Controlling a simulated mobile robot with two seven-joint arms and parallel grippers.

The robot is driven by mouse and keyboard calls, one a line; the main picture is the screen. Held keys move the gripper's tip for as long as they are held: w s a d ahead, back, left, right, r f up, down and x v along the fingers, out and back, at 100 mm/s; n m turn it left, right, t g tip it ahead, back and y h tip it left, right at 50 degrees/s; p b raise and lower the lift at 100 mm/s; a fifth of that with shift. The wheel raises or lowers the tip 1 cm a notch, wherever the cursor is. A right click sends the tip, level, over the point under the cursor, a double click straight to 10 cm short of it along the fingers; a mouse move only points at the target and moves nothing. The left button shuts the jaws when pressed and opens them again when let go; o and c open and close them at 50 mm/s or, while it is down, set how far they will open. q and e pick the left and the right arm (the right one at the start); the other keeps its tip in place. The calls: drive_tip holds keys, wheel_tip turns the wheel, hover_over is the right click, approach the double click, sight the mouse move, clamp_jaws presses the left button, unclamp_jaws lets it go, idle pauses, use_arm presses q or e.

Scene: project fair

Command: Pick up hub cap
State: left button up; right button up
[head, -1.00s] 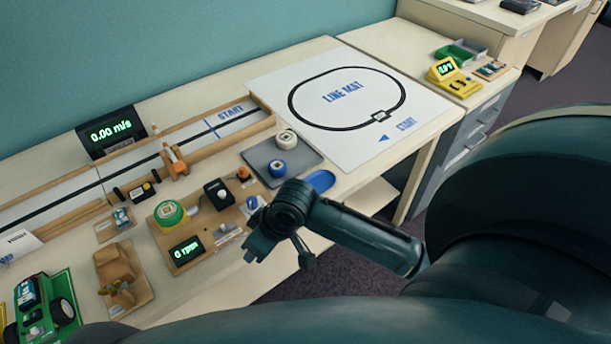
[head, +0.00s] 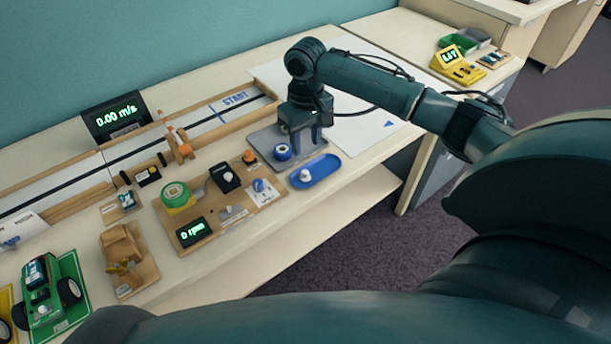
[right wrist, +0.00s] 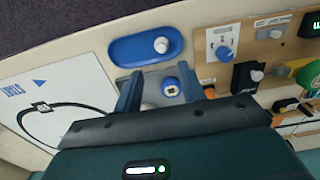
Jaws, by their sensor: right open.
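No piece is plainly marked as the hub cap. On the grey mat (head: 262,138) sits a blue round piece with a white centre (head: 283,152), also in the right wrist view (right wrist: 171,87). A small white rounded piece (head: 305,175) sits on the blue oval tray (head: 322,170), also in the right wrist view (right wrist: 161,45). My right gripper (head: 300,135) points down, open and empty, over the grey mat. In the right wrist view the blue round piece lies between its fingers (right wrist: 160,78) in the picture, not gripped. A second pale piece behind is mostly hidden.
Behind runs the wood-railed track (head: 130,148). The white line mat (head: 362,130) lies right. The table's front edge is close to the blue tray.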

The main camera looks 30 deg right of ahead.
sight(305, 171)
wheel_tip(305, 171, down, 9)
drive_tip(key=shift+a, duration=0.15)
drive_tip(key=shift+s, duration=0.1)
idle(0.3)
clamp_jaws()
idle(0.3)
